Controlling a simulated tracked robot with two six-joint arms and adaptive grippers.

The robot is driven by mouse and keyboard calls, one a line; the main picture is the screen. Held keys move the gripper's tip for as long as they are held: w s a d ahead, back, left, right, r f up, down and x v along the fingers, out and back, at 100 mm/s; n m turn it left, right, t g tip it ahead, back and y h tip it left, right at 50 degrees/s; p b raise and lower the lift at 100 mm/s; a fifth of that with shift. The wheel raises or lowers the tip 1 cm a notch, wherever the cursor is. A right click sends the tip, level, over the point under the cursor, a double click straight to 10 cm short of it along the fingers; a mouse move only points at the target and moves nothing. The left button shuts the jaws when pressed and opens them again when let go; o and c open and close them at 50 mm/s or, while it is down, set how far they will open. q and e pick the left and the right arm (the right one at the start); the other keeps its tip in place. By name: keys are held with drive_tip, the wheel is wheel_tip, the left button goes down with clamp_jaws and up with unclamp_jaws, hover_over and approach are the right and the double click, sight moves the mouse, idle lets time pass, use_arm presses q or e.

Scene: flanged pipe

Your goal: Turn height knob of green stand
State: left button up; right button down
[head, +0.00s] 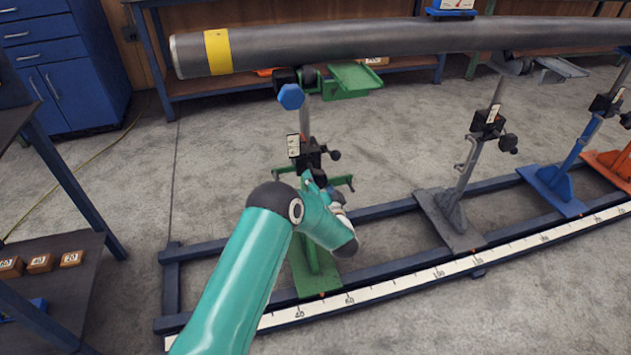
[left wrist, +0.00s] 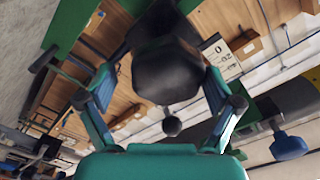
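The green stand (head: 315,268) stands on the rail under the pipe's left end. It has a black clamp block (head: 309,157) on its post, a small black knob at the block's right (head: 335,155), and green handle arms (head: 345,181) below. My left gripper (head: 312,183) is at the post just below the block, its fingers partly hidden by my wrist. In the left wrist view, its two fingers (left wrist: 158,86) are spread on either side of a large dark rounded part (left wrist: 167,72). A gap shows at the left finger; right-finger contact is unclear. My right gripper is out of view.
The grey pipe (head: 400,41) with a yellow band lies overhead across the stands. A blue knob (head: 291,96) is near the green stand's top. Grey (head: 450,220), blue (head: 555,190) and orange stands are to the right. A ruler (head: 390,288) runs along the front rail.

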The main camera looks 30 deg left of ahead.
use_arm(q)
drive_tip(key=shift+a, duration=0.2)
drive_tip(key=shift+s, duration=0.1)
drive_tip(key=v, duration=1.2)
